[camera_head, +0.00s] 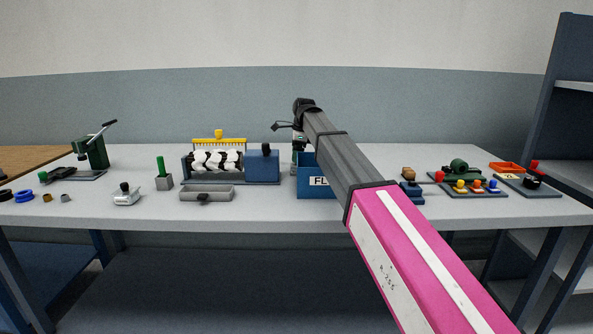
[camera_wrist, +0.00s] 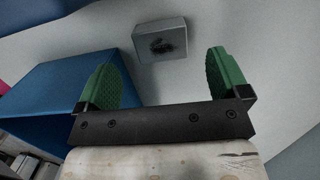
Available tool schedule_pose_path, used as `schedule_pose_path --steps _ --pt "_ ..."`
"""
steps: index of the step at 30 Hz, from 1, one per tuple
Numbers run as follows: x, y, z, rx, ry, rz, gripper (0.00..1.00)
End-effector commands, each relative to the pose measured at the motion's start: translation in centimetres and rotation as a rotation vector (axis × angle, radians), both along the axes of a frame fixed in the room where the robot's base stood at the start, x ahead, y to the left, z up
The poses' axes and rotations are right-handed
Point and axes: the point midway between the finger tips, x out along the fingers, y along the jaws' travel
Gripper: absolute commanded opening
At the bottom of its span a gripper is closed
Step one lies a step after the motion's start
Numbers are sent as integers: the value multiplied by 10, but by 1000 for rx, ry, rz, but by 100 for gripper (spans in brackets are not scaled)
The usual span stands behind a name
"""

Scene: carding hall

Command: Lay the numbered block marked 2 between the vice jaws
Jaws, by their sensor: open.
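A light grey block (camera_wrist: 160,42) with a dark smudged mark shows in the wrist view. I cannot read the mark for sure as a 2. My gripper (camera_wrist: 168,78) has two green ridged fingers, spread wide and empty. The block lies beyond the fingertips, roughly between their lines, apart from both.
A blue bin (camera_wrist: 48,105) stands close on the left of my gripper in the wrist view; it also shows in the head view (camera_head: 316,188). Left of it is a rack with a spotted roller (camera_head: 217,160). An orange tray (camera_head: 507,168) is at far right.

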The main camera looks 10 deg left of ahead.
Motion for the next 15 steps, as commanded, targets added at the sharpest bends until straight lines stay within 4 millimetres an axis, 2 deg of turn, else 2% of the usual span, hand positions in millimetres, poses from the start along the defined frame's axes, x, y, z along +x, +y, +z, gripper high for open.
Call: schedule_pose_path --steps 5,15 --pt "0 1 -11 -1 2 0 94" --pt "0 5 -53 0 0 1 94"
